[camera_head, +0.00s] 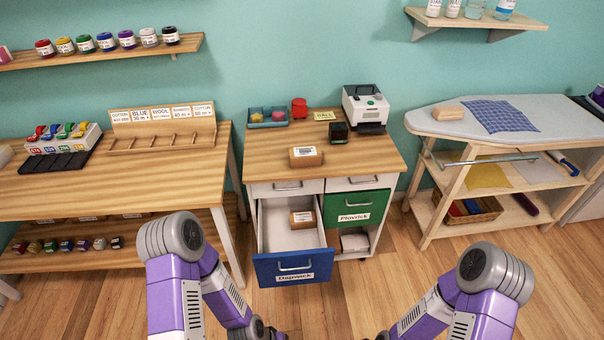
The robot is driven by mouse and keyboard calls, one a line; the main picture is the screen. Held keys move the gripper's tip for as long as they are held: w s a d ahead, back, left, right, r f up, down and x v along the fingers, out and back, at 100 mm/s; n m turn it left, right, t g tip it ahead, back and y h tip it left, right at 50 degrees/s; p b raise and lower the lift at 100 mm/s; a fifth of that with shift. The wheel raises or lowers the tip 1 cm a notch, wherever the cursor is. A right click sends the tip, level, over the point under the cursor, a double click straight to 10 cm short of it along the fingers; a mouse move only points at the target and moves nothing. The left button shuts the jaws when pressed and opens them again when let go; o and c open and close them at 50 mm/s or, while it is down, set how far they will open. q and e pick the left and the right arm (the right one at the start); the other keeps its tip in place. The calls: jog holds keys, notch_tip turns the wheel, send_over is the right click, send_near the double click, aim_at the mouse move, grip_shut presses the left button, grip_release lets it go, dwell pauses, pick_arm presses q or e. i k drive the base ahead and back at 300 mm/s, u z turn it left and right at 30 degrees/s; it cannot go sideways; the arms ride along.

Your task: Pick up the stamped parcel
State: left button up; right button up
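A small brown parcel (306,156) with a white label lies on top of the wooden cabinet, near its front edge. A second brown parcel (302,218) with a white label lies inside the open blue-fronted drawer (292,267). The marks on both parcels are too small to tell which one is stamped. A dark block, perhaps a stamp (339,132), stands behind the first parcel. My two purple and grey arms reach in at the bottom of the view, apart from both parcels. Both grippers are out of view below the picture's edge.
The blue-fronted drawer is pulled out toward me; the green drawer (355,206) beside it is shut. A label printer (365,108), a blue tray (267,118) and a red object (299,108) stand at the cabinet top's back. An ironing table (450,121) stands right, a workbench (190,164) left.

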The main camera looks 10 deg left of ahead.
aim_at(306, 156)
jog(key=z, duration=0.05)
jog(key=k, duration=0.7)
jog(key=u, duration=1.05)
jog(key=i, duration=1.25)
jog(key=z, duration=0.35)
